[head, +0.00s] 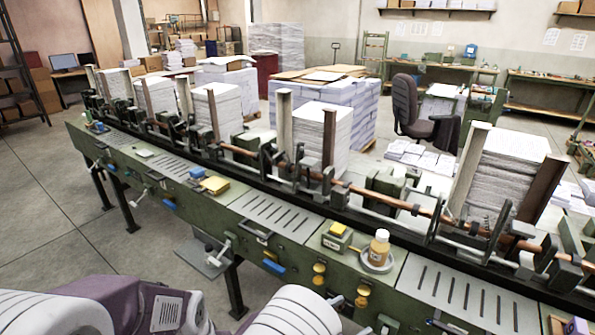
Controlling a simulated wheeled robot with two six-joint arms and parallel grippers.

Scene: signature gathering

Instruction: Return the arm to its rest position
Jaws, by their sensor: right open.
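My purple and white arm parts fill the bottom left and bottom middle of the head view. My right gripper (345,315) shows only in small part at the bottom edge, beside the white ribbed arm link. Its jaws are open, and I see nothing held between them. My left gripper is not in view. The long green gathering machine (130,160) runs diagonally in front of me, with tall stacks of paper (217,112) along its far side.
The floor at left is clear.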

